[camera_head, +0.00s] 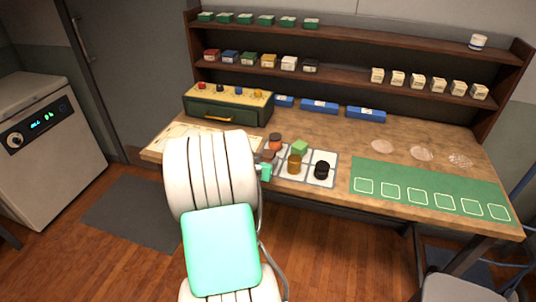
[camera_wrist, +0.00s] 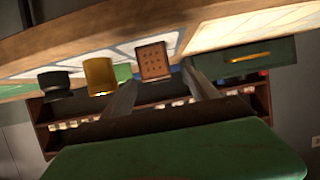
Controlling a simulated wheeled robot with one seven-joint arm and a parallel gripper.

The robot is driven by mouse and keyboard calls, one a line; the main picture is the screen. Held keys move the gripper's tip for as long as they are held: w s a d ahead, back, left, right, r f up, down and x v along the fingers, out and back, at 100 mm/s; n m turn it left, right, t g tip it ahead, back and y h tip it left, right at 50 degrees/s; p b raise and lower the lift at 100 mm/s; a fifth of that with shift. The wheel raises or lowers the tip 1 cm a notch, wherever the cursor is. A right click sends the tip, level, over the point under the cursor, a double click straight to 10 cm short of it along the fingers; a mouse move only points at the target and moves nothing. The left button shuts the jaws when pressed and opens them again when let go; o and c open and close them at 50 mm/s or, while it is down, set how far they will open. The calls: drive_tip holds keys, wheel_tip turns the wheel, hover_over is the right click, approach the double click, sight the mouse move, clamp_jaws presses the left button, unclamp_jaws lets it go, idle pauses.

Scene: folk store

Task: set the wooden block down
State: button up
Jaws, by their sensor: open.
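The wooden block (camera_wrist: 153,60), brown with rows of small dark holes, shows in the wrist view between and just beyond my fingertips. It appears to rest on the white-panelled tray (camera_head: 311,158), and I see no finger clearly pressing on it. My gripper (camera_wrist: 160,78) is open, with one finger on each side of the block. In the head view my white arm hides most of the gripper, and the block (camera_head: 268,155) is only a small brown patch beside it.
An amber cylinder (camera_head: 294,164), a black cylinder (camera_head: 322,170) and a green block (camera_head: 299,147) stand close by on the tray. A green drawer box (camera_head: 228,108) stands behind to the left. A green mat (camera_head: 430,188) with outlined squares lies clear on the right.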

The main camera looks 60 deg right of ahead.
sight(266, 158)
drive_tip(key=x, duration=0.3)
drive_tip(key=p+x, duration=0.1)
drive_tip(key=x, duration=0.1)
drive_tip(key=shift+s+a+f, duration=0.1)
drive_tip(key=shift+s+f, duration=0.15)
drive_tip(key=shift+s, duration=0.05)
drive_tip(key=shift+c, duration=0.6)
clamp_jaws()
